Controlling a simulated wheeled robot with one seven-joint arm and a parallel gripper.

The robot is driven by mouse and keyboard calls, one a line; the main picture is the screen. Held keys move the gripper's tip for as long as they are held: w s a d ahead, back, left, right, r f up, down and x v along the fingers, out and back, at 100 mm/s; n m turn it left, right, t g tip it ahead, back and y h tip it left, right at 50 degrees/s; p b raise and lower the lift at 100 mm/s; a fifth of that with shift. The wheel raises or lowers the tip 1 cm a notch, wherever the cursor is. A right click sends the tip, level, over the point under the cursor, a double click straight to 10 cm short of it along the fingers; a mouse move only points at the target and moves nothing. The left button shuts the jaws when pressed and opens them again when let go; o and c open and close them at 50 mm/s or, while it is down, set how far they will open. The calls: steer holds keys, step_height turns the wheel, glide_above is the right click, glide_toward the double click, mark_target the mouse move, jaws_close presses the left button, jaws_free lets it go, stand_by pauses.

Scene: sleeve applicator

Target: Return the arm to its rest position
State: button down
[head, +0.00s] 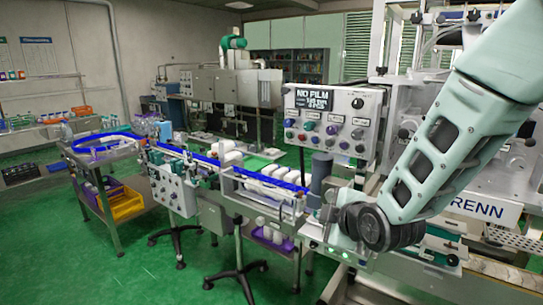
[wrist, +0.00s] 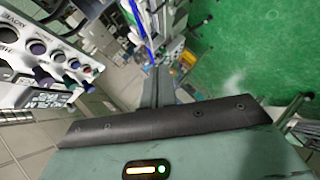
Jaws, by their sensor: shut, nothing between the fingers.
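My pale green arm (head: 440,150) reaches in from the upper right of the head view and bends down to a dark round joint (head: 375,227) in front of the sleeve machine. In the wrist view my gripper (wrist: 158,88) shows beyond a dark bar, its fingers together with nothing between them. In the head view the fingers are hard to make out against the machine. The control panel (head: 333,118) stands just behind the arm's end and reads "NO FILM". It also fills the left of the wrist view (wrist: 40,65).
A blue-edged conveyor (head: 203,158) carries white bottles (head: 272,184) toward the machine, close to the arm's end. The machine frame (head: 480,165) stands behind the arm. A cart (head: 100,165) with bins is at left. Green floor (head: 60,250) is clear at front left.

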steer(key=s+a+f+m+g+b, duration=0.1)
steer(key=s+a+m+g, duration=0.15)
steer(key=s, duration=0.45)
steer(key=s+a+f+m+g, duration=0.1)
steer(key=s+f+m+g, duration=0.1)
steer(key=s+g, duration=0.35)
steer(key=s+d+m+g+h+b, duration=0.1)
steer(key=s+d+m, duration=0.1)
steer(key=s, duration=0.7)
steer(key=s+d+m+g+h, duration=0.2)
steer(key=s+d, duration=0.1)
steer(key=s, duration=0.7)
steer(key=shift+g+b, duration=0.3)
steer(key=shift+b, duration=0.05)
steer(key=shift+d, duration=0.1)
